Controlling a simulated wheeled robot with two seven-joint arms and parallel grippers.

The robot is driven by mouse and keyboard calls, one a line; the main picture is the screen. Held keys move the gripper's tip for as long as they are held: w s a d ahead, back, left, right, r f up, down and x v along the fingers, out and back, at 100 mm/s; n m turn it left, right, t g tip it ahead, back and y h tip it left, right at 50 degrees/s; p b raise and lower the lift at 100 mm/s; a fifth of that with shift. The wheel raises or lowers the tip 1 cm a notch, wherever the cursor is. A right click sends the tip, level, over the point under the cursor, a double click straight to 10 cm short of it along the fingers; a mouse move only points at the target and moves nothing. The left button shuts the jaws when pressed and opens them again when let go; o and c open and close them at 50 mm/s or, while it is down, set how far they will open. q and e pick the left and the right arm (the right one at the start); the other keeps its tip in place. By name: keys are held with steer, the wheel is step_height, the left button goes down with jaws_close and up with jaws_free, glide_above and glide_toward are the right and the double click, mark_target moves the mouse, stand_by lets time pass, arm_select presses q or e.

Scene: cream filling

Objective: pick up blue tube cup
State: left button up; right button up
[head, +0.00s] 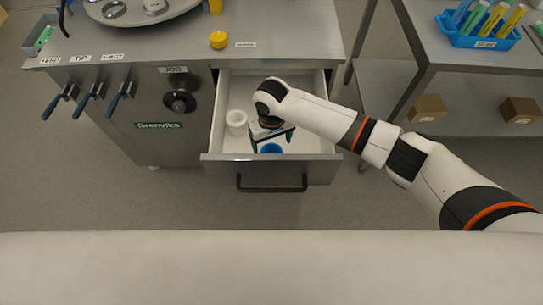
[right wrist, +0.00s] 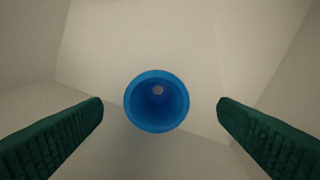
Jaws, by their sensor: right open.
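The blue tube cup (head: 271,148) stands in the open drawer, partly hidden by my right gripper in the head view. In the right wrist view I look into the round mouth of the blue cup (right wrist: 157,101), which sits between the two green fingers without touching either. My right gripper (head: 272,139) is open and empty, reaching down into the drawer above the cup; its fingers also show in the right wrist view (right wrist: 160,115). My left gripper does not show.
The drawer (head: 222,147) is pulled out from the steel bench, with its walls close around my gripper. A white cup (head: 236,122) stands left of the gripper in it. A yellow piece (head: 218,40) sits on the bench top. A blue tube rack (head: 478,38) stands on the right table.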

mark_target(272, 152)
steer(key=shift+s+f, duration=0.2)
steer(key=shift+f, duration=1.2)
steer(key=shift+s+f, duration=0.15)
steer(key=shift+f, duration=1.2)
steer(key=shift+c, duration=0.4)
steer(key=c, duration=1)
steer(key=shift+r, duration=0.15)
